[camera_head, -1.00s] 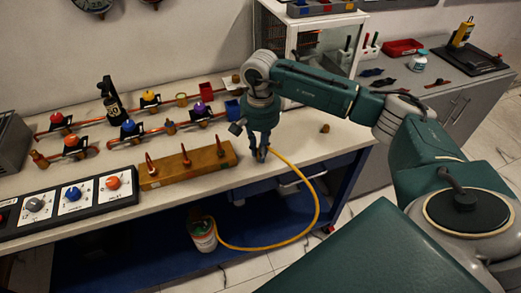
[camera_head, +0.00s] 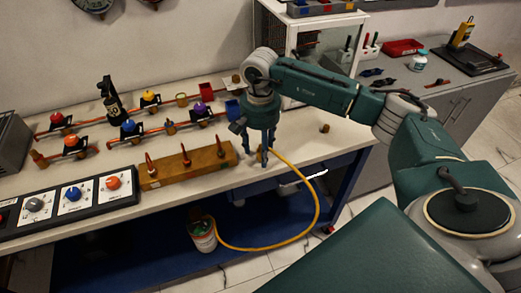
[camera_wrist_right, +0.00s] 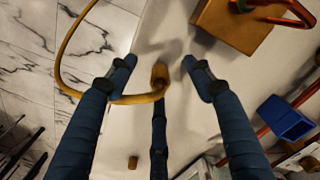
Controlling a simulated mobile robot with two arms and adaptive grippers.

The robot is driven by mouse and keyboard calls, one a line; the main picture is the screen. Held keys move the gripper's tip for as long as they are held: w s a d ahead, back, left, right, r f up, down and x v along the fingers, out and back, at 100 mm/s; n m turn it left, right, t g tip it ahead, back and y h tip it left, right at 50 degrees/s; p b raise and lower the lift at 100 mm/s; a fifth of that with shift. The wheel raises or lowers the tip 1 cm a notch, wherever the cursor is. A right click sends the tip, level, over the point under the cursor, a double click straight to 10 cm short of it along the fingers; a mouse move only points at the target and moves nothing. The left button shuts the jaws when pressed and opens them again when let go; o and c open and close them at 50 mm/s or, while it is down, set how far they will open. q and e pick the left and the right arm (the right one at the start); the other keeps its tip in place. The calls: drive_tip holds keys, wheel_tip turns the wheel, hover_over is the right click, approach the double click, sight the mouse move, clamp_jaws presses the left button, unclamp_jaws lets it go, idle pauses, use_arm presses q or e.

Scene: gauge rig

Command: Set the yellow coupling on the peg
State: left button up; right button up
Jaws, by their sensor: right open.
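The yellow coupling (camera_wrist_right: 160,74) sits at the end of the yellow hose (camera_wrist_right: 128,99). In the wrist view it lies between the spread fingers of my right gripper (camera_wrist_right: 158,75), near the tip of the middle finger, with gaps to the side fingers. In the head view my right gripper (camera_head: 257,157) is open, fingers down, over the table's front edge, right of the wooden block. The wooden block (camera_head: 165,178) carries several upright reddish pegs, including the right-hand peg (camera_head: 219,147). Part of the block (camera_wrist_right: 225,25) shows in the wrist view. My left gripper is not in view.
The hose loops off the table to a can (camera_head: 203,236) on the lower shelf. Pipes with coloured valves, including a purple one (camera_head: 200,107), lie behind the block. A blue box (camera_head: 233,108) stands behind my gripper. A small brown piece (camera_head: 324,128) stands to the right.

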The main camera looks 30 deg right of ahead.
wheel_tip(320, 180, up, 12)
drive_tip(key=shift+f, duration=0.25)
idle(0.4)
